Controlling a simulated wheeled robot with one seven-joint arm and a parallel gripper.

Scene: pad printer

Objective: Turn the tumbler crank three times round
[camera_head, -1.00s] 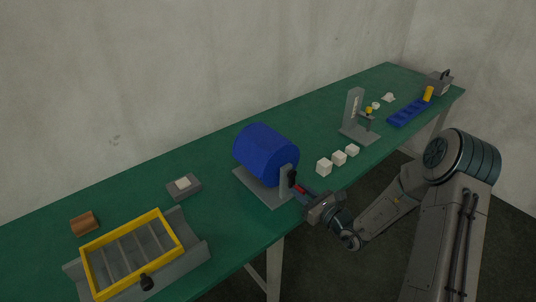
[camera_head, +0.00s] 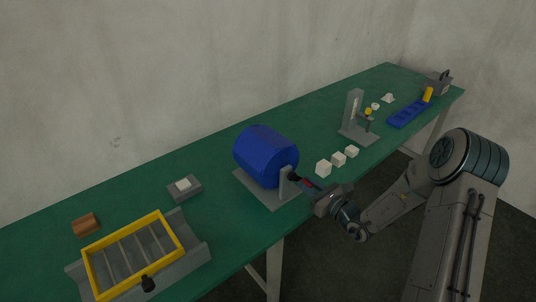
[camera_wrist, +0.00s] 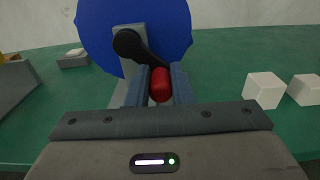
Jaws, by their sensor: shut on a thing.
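The blue tumbler drum (camera_head: 266,156) sits on a grey stand (camera_head: 262,192) at the middle of the green table. Its black crank arm (camera_wrist: 148,54) runs from the hub (camera_wrist: 127,43) to the right and down in the wrist view, ending at a red handle (camera_wrist: 160,85). My gripper (camera_head: 312,186) reaches the crank from the right front of the drum. In the wrist view my gripper (camera_wrist: 161,88) has a finger on each side of the red handle and is shut on it.
Several white cubes (camera_head: 338,159) stand on the table to the right of the drum. A grey post device (camera_head: 356,119) stands beyond them. A yellow-framed tray (camera_head: 131,254) and a small grey block (camera_head: 184,188) lie to the left.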

